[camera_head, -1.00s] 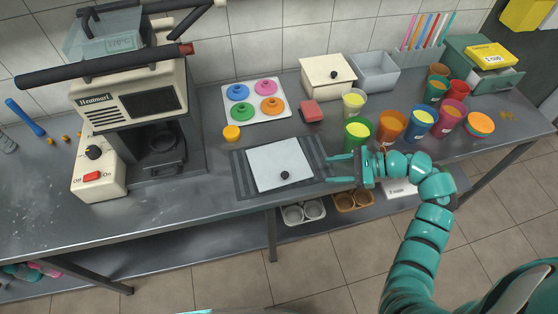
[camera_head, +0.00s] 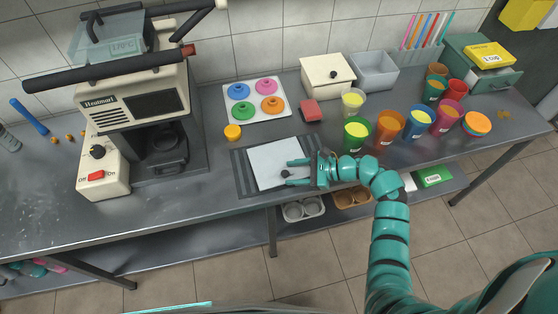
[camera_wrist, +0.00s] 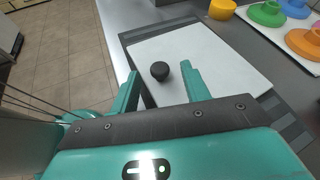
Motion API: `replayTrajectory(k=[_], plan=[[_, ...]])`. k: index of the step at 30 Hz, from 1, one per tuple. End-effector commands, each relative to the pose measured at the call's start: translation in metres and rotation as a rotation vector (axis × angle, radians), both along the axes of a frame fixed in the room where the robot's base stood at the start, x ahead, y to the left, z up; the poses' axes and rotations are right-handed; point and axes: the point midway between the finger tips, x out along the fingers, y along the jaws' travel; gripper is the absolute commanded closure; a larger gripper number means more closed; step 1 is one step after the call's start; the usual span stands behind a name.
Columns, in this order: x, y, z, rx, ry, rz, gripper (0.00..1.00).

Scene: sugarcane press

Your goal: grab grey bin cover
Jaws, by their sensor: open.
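The grey bin cover (camera_head: 272,155) is a flat, pale square plate with a black round knob (camera_head: 285,174). It lies on a dark slatted mat (camera_head: 242,180) at the front middle of the counter. My gripper (camera_head: 289,172) is open and low over the cover's right part, its fingertips on either side of the knob or just short of it. In the wrist view the knob (camera_wrist: 160,71) shows between the tips of my open gripper (camera_wrist: 160,76). I cannot tell whether the fingers touch the plate.
An open grey bin (camera_head: 374,72) stands at the back beside a cream box with a knobbed lid (camera_head: 328,75).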

Motion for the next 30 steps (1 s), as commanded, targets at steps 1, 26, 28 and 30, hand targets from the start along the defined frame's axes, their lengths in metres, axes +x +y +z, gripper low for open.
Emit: replayTrajectory(k=[1, 26, 28, 30], plan=[[-0.0003, 0.0068, -0.0011, 0.0, 0.003, 0.003, 0.54], [0.0015, 0.0156, -0.0064, 0.0, 0.001, -0.001, 1.0], [0.0015, 0.0155, -0.0063, 0.0, 0.001, -0.001, 1.0], [0.0016, 0.0155, -0.0055, 0.0, -0.001, -0.002, 1.0]])
